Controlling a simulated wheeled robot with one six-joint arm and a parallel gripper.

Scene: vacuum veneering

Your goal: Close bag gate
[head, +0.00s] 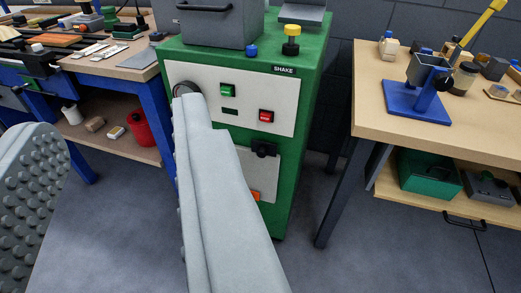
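My gripper (113,120) has its two grey fingers wide apart, with rubber studs on the inner faces and nothing between them. The right finger stands in front of a green cabinet (305,130) and hides part of its front. The cabinet has an upper white panel (245,98) with a green button (228,90), a red button (266,116) and a round dark dial partly behind the fingertip. Below is a second pale panel (270,172) with a black knob (263,149) and an orange piece (256,196), partly hidden. No part is labelled as a bag gate. I cannot tell whether the fingertip touches the cabinet.
A "SHAKE" label (285,70) sits below a yellow-topped knob (291,38) on the cabinet top, beside a grey box (215,22). A wooden workbench (430,120) stands at right, a blue-legged tool bench (150,105) at left. Grey floor (110,235) is clear between.

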